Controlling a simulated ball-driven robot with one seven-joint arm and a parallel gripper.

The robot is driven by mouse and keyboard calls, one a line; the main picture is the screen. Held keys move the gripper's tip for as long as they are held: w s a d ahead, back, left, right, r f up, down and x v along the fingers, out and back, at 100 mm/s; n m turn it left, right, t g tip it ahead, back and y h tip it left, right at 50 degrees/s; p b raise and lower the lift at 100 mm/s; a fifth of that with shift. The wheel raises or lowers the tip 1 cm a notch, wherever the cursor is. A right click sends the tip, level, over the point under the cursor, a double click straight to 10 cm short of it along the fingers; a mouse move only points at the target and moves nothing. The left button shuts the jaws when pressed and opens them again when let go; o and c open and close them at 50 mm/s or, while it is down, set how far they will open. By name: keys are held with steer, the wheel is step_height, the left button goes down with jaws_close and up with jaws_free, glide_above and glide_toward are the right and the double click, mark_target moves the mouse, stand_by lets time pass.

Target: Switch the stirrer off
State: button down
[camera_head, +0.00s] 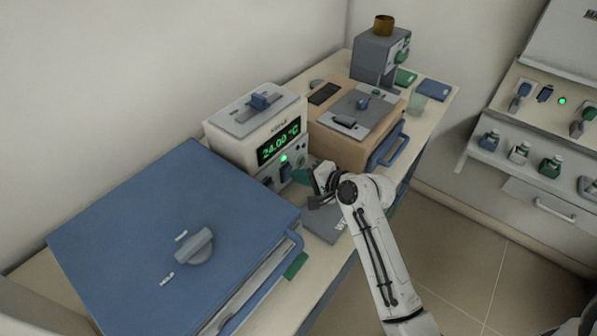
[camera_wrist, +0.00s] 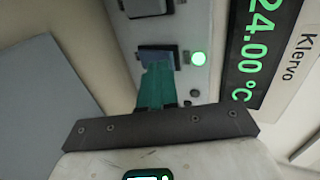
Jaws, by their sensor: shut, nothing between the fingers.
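A white device (camera_head: 245,125) labelled Klervo stands on the bench with a lit display (camera_head: 279,142) reading 24.00 °C. The display also shows in the wrist view (camera_wrist: 264,45). No label visible names it as a stirrer. On its front panel are a lit green lamp (camera_head: 283,158) and a dark rocker switch (camera_head: 286,172). In the wrist view the lamp (camera_wrist: 198,58) glows beside the switch (camera_wrist: 157,53). My gripper (camera_head: 301,176) is shut and empty, its green fingertips (camera_wrist: 156,82) at the switch's lower edge. Whether they touch it, I cannot tell.
A blue-lidded box (camera_head: 150,230) with a grey knob stands at the left. A brown unit (camera_head: 345,150) with a blue handle is just right of the white device. A grey device (camera_head: 375,62) stands farther back. A shelf of switches and bottles (camera_head: 540,150) is at the right.

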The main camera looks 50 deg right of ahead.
steer(key=shift+w, duration=0.45)
steer(key=shift+r, duration=0.1)
steer(key=shift+w+r+p, duration=0.3)
steer(key=shift+w+p, duration=0.05)
steer(key=shift+p, duration=0.25)
steer(key=shift+f, duration=0.2)
steer(key=shift+r, duration=0.1)
steer(key=shift+r+p, duration=0.75)
steer(key=shift+s, duration=0.1)
